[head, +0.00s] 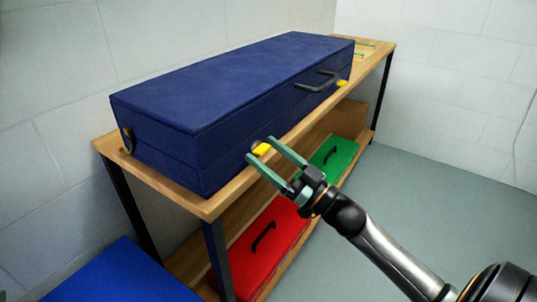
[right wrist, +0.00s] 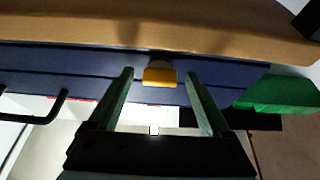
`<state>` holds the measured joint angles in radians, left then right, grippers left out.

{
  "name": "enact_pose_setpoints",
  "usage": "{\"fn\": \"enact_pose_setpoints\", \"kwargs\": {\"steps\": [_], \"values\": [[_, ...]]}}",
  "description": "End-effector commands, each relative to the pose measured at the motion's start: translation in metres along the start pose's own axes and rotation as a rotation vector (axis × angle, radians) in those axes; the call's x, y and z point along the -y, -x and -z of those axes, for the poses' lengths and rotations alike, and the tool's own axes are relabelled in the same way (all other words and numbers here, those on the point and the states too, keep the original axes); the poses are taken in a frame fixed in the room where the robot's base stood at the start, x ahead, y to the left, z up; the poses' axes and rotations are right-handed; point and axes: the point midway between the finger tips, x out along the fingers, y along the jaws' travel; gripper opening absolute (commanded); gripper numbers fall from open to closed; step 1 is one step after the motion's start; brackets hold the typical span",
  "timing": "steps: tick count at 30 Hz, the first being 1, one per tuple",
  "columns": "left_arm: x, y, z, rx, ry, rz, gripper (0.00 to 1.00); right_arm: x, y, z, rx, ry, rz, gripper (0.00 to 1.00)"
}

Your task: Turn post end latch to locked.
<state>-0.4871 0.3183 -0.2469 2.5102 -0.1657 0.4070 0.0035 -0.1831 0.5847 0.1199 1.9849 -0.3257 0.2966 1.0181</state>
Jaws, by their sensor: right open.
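A long blue case (head: 215,95) lies closed on the wooden bench. Two yellow latches sit on its front face: one (head: 262,149) near my right gripper and one (head: 342,83) by the far end, beyond the dark handle (head: 315,82). My right gripper (head: 260,150) is open, its green fingers pointing at the near latch. In the right wrist view the yellow latch (right wrist: 160,78) lies between and just beyond the fingertips, with nothing held. I cannot tell whether the fingers touch the case. My left gripper is not in view.
The wooden bench (head: 205,208) has dark legs and a lower shelf. A red case (head: 262,245) and a green case (head: 335,155) are on that shelf. A blue surface (head: 115,275) is at lower left. The floor at right is clear.

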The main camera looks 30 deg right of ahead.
Motion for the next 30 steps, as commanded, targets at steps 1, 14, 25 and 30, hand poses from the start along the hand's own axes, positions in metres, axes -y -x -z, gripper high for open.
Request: {"fn": "enact_pose_setpoints", "kwargs": {"steps": [1, 14, 25, 30], "values": [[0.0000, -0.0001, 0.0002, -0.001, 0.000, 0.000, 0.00, 0.0000, 0.0002, -0.0001, 0.000, 0.000, 0.000, 0.80], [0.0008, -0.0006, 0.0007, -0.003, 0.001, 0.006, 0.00, 0.0003, 0.0004, -0.0001, 0.000, 0.000, 0.001, 0.32], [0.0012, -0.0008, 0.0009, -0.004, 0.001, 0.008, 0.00, 0.0006, 0.0005, -0.0002, 0.000, 0.000, 0.001, 0.00], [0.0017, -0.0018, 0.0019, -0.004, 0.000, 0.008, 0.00, 0.0003, 0.0003, 0.0001, 0.001, 0.015, 0.008, 0.00]]}}
